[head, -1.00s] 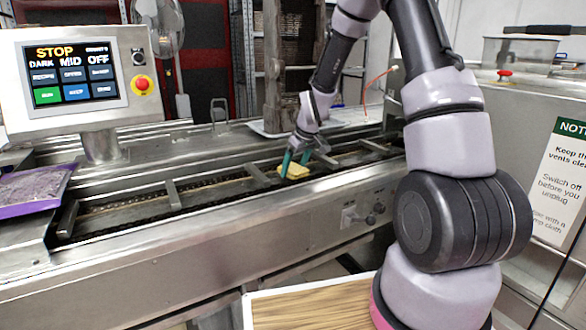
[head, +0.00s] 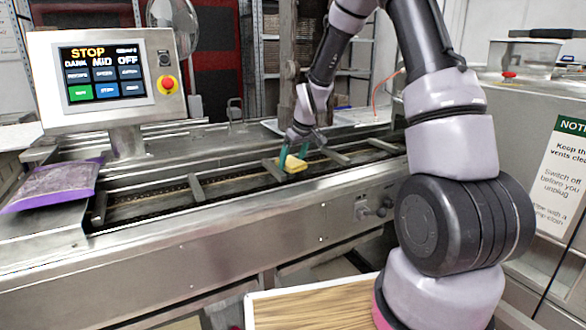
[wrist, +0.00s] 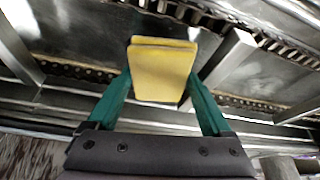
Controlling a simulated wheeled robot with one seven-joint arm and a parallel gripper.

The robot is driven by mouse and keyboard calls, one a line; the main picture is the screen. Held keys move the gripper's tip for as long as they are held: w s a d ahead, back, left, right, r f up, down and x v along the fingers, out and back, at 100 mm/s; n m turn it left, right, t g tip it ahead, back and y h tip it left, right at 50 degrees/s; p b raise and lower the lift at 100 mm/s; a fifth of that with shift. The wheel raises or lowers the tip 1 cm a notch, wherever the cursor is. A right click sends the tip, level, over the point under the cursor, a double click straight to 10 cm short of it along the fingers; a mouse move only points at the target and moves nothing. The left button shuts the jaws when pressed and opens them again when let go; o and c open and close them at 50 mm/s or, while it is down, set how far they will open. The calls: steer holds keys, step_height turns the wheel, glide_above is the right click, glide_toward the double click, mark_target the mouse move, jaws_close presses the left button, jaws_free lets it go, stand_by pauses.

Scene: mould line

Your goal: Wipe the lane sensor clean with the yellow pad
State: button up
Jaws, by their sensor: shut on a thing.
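The yellow pad (head: 293,165) is a small block held between the green fingers of my gripper (head: 292,158), over the conveyor lane (head: 235,188). In the wrist view the pad (wrist: 163,75) sticks out ahead of the fingertips of my gripper (wrist: 160,82). The pad is beside a metal crossbar of the lane. I cannot tell whether it touches anything below. I cannot pick out the lane sensor in either view.
Metal crossbars (head: 195,187) and side rails edge the lane. A purple bag (head: 52,186) lies at its left end. A control panel (head: 108,80) reading STOP stands behind. Knobs (head: 372,208) project from the front. A wooden-topped surface (head: 310,308) is near my base.

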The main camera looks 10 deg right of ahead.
mark_target(292, 161)
steer(key=shift+r, duration=2.6)
